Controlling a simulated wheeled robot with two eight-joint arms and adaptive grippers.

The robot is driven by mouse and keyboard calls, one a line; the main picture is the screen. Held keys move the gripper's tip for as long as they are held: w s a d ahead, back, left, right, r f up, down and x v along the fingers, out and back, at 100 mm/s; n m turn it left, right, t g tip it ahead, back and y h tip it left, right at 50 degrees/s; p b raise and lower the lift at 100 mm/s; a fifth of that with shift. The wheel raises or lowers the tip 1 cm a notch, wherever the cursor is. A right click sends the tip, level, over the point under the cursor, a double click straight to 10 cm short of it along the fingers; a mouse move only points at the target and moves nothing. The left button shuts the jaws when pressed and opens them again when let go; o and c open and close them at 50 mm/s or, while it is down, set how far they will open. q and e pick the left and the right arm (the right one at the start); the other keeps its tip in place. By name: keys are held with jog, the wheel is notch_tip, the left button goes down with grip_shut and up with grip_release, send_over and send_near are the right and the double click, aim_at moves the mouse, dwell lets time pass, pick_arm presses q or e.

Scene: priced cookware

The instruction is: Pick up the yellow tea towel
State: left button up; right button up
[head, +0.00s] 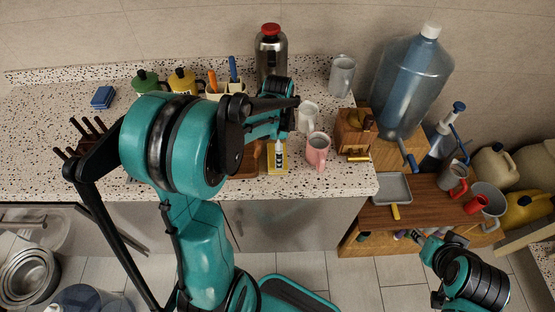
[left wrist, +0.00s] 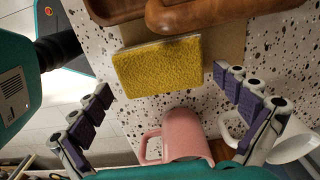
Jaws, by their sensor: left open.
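The yellow tea towel (left wrist: 158,66) looks like a small folded rectangle with a rough surface. It lies on the speckled counter, beside a wooden board and a brown wooden piece. In the head view the towel (head: 277,170) is near the counter's front edge, partly hidden by my gripper. My left gripper (left wrist: 162,84) is open and empty, its fingers apart on either side of the towel in the left wrist view. In the head view the left gripper (head: 279,148) is just above the towel. My right gripper (head: 424,240) is at the lower right, away from the counter; its jaws are unclear.
A pink mug (head: 318,149) stands close to the right of the towel, with a white mug (head: 308,116) behind it. A wooden box (head: 354,133) stands at the counter's right end. A utensil holder (head: 229,89) and steel flask (head: 270,54) are behind.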

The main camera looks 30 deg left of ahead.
pick_arm(q)
notch_tip(320, 180, down, 3)
jog(key=shift+a+r+b, duration=0.1)
jog(key=shift+b, duration=0.2)
jog(key=c, duration=0.8)
notch_tip(320, 180, up, 10)
jog(key=p, duration=0.3)
